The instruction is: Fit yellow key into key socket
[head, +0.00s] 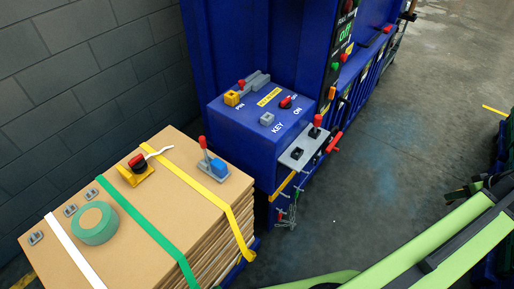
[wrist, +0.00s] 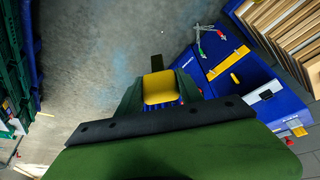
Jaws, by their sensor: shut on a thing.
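The yellow key (wrist: 160,87) is between the green fingers of my gripper (wrist: 160,95) in the wrist view, and the gripper is shut on it. A dark narrow part (wrist: 157,62) sticks out beyond the yellow body. In the head view, the blue box (head: 240,135) has a "KEY" label, and a grey square block (head: 267,118), which looks like the key socket, sits just above that label. My gripper and the held key are outside the head view, so their distance from the socket cannot be told there.
The blue box also bears a yellow block (head: 232,98) and a red knob (head: 286,102). A red-topped lever (head: 316,128) stands on a grey panel at its right. A strapped cardboard stack (head: 120,215) stands at the left. Open floor (head: 390,170) lies to the right.

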